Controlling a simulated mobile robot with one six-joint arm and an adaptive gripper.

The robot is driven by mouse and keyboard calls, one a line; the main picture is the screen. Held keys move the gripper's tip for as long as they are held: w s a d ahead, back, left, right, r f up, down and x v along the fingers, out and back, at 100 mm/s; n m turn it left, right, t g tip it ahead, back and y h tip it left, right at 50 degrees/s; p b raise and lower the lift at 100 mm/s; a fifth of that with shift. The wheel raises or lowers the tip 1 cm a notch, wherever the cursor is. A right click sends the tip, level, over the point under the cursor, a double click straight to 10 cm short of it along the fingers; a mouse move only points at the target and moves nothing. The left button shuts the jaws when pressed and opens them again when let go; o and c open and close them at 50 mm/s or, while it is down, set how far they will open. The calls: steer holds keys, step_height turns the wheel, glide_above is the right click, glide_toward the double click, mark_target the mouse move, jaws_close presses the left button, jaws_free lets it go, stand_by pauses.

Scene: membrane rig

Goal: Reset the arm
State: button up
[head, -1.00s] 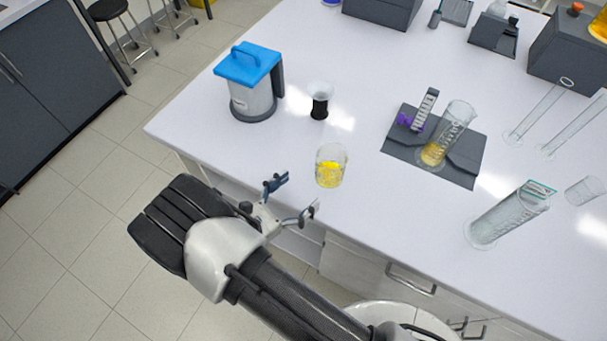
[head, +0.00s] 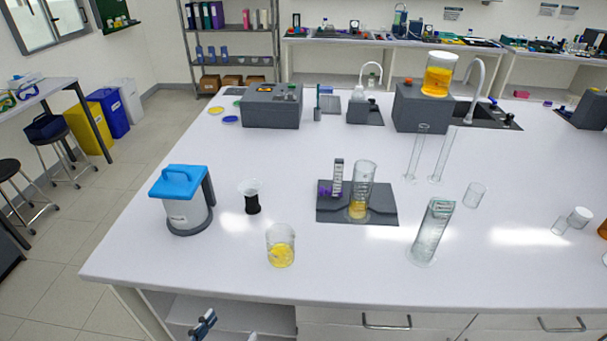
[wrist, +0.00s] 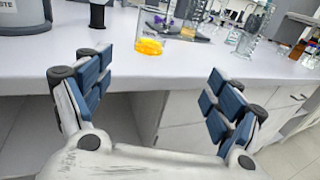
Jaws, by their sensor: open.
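My gripper (wrist: 152,95) is open and empty in the wrist view, its blue-padded fingers wide apart. It is in front of the bench's front edge, near the level of the bench top. In the head view only a fingertip or two of it show at the bottom edge (head: 228,330); the rest of my arm is out of the picture. The glass beaker with yellow contents (head: 281,247) stands upright on the bench beyond my gripper, apart from the fingers. The beaker also shows in the wrist view (wrist: 150,44).
Drawers with handles (head: 386,321) lie below the bench top.

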steer(key=w+d+r+m+g+h, duration=0.2)
steer(key=w+d+r+m+g, duration=0.1)
steer(key=d+r+m+g, duration=0.5)
steer(key=w+d+r+m+g+h, duration=0.2)
steer(key=d+r+m+g, duration=0.3)
steer(key=d, duration=0.5)
steer(key=s+d+r+m+t+y+b, duration=0.1)
steer(key=s+d+r+m+y, duration=1)
steer(key=m, duration=0.6)
steer(key=shift+s+d+r+m+t+y+b, duration=0.35)
steer(key=shift+s+d+r, duration=0.3)
steer(key=shift+s+d, duration=0.55)
